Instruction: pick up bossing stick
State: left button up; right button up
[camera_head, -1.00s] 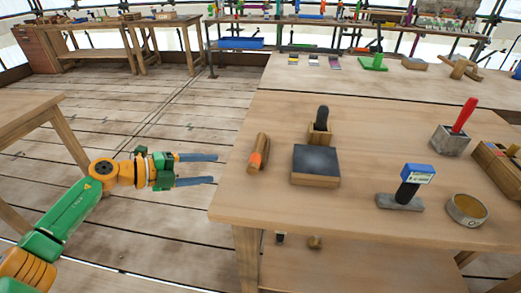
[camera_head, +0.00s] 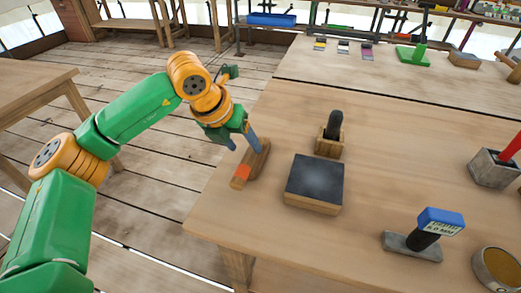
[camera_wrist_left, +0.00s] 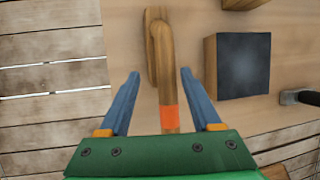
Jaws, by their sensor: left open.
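The bossing stick (camera_head: 251,166) is a wooden piece with an orange band, lying near the table's left edge in the head view. It also shows in the left wrist view (camera_wrist_left: 165,70), running up the picture between the two fingers. My left gripper (camera_head: 244,148) is open, pointing down at the stick. In the left wrist view the gripper's blue fingers (camera_wrist_left: 159,73) stand on either side of the stick, apart from it. How far the fingertips are above the table is hard to tell. My right gripper is not in view.
A dark-topped block (camera_head: 315,182) sits right of the stick, with a wooden holder (camera_head: 328,146) behind it. A blue-topped stamp-like tool (camera_head: 440,222), a round tin (camera_head: 497,267) and a grey block with a red handle (camera_head: 493,170) stand farther right. The table front is clear.

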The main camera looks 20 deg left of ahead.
pick_arm(q)
jog(key=p+x, duration=0.1)
jog(key=x, duration=0.6)
jog(key=shift+w+f, duration=0.25)
jog(key=shift+w, duration=0.05)
grip_shut()
